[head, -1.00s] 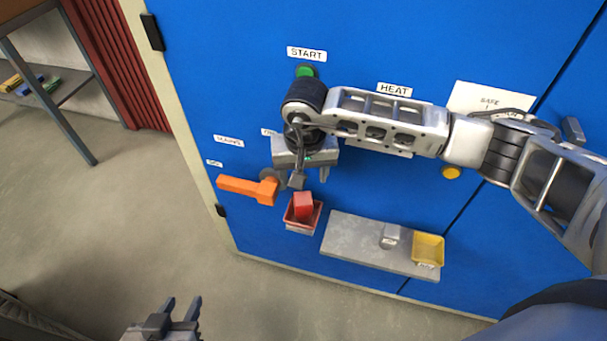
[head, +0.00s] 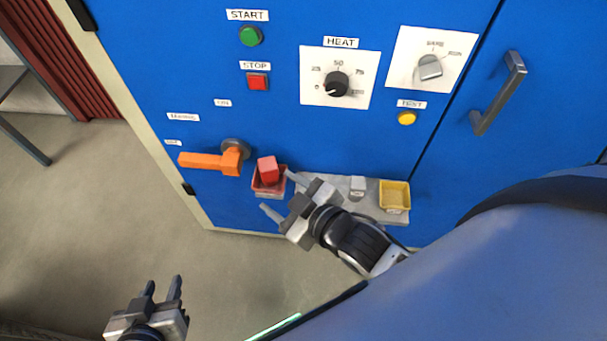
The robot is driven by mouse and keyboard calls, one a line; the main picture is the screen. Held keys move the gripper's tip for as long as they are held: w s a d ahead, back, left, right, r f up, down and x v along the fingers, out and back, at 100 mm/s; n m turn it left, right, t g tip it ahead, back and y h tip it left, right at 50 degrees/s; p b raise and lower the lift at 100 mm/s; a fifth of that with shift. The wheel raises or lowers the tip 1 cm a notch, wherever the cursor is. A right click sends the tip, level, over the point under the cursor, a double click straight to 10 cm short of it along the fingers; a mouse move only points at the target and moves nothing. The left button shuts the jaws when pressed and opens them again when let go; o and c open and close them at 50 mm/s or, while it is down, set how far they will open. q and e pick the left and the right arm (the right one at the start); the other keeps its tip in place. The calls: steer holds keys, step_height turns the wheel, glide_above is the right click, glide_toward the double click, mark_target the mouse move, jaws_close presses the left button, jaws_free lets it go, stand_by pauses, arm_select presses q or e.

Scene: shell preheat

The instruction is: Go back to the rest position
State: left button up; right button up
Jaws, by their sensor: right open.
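My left gripper (head: 161,291) is at the lower left over the floor, its two fingers apart with nothing between them. My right gripper (head: 279,193) is in front of the lower cabinet, fingers apart and empty, in front of the left end of the grey shelf and close to the red bin in the picture. The blue cabinet (head: 290,130) carries an orange handle (head: 208,161) pointing left, a green start button (head: 251,36), a red stop button (head: 257,82) and a black heat knob (head: 337,83).
A red block (head: 268,169) stands in the red bin (head: 268,188). A grey shelf (head: 329,187) holds a small grey block (head: 357,187) and a yellow tray (head: 395,195). A grey selector (head: 429,67), yellow test button (head: 407,117) and door handle (head: 498,93) are on the right. Floor at left is clear.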

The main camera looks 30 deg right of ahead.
steer(key=s+d+f+m+g+h, duration=0.1)
steer(key=s+d+f+m+g, duration=0.1)
steer(key=s+f+m, duration=0.2)
steer(key=shift+s+d+f+m+g, duration=0.2)
steer(key=shift+s+f+m+g, duration=0.15)
steer(key=shift+s, duration=0.3)
stand_by(0.5)
